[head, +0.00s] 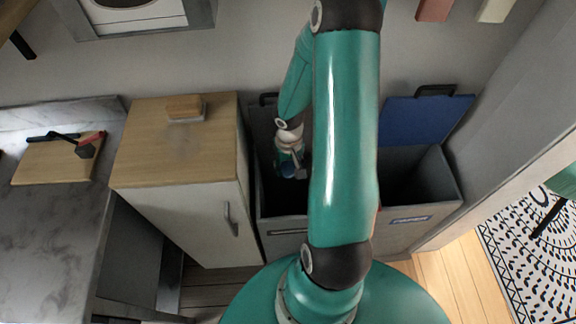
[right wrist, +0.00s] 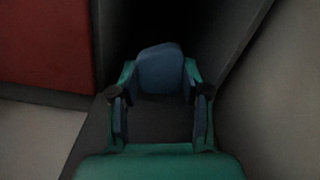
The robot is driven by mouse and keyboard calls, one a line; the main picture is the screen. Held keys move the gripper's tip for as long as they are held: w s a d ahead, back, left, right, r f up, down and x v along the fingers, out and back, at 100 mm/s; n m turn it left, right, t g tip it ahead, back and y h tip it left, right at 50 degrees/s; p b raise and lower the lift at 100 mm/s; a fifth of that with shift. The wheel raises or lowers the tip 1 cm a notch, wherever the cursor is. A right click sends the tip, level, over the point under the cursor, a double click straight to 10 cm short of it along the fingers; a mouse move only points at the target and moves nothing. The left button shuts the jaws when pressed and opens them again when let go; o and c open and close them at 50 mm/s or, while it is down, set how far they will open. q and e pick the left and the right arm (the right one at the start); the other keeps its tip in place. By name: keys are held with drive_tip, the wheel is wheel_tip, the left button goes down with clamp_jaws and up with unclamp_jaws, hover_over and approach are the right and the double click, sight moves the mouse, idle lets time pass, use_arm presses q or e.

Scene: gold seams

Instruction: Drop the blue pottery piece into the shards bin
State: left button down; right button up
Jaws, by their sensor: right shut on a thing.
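The blue pottery piece (right wrist: 160,69) is pinched between the fingertips of my right gripper (right wrist: 160,82) in the right wrist view. In the head view the gripper (head: 291,168) points down at the mouth of the left open bin (head: 284,225), and a small bit of the blue piece (head: 288,170) shows there. The dark inside of the bin lies beyond the piece. My right arm covers part of this bin and its lid. I cannot read the label on its front. My left gripper is not in view.
A second open bin (head: 448,190) with a raised blue lid (head: 426,117) stands just right. A wooden-topped cabinet (head: 180,142) stands left, with a sponge-like block (head: 185,107) on top. A marble counter (head: 50,235) is farther left. A red panel (right wrist: 45,45) shows beside the gripper.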

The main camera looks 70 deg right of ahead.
sight(289, 168)
drive_tip(key=o, duration=1.2)
wheel_tip(289, 168, up, 12)
drive_tip(key=shift+f, duration=0.1)
drive_tip(key=shift+s, duration=0.1)
